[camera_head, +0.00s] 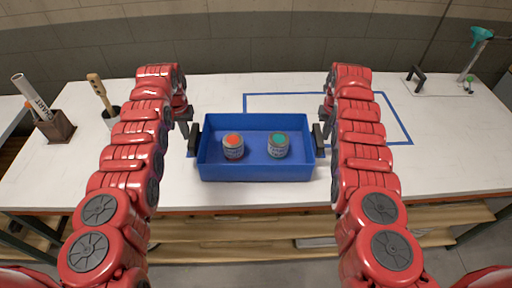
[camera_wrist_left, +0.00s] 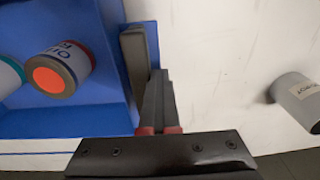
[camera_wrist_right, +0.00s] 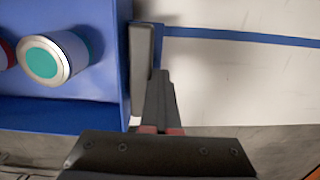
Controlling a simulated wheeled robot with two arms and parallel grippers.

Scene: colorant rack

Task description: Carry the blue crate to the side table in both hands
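The blue crate (camera_head: 258,173) sits level on the white table in front of me, with a black handle at its left end (camera_head: 195,140) and right end (camera_head: 319,139). An orange-topped can (camera_head: 233,151) and a green-topped can (camera_head: 278,151) stand inside. My left gripper (camera_head: 187,127) is at the left handle; in the left wrist view its fingers are together beside the handle bar (camera_wrist_left: 134,65). My right gripper (camera_head: 322,117) is at the right handle; its fingers are together beside that bar (camera_wrist_right: 142,65). Contact with the handles is unclear. The side table cannot be identified for certain.
A blue tape outline (camera_head: 400,120) lies behind and right of the crate. A wooden holder with a paper roll (camera_head: 57,127) and a brush in a pot (camera_head: 98,88) stand left. A stand with a green funnel (camera_head: 476,50) is back right. The middle back is clear.

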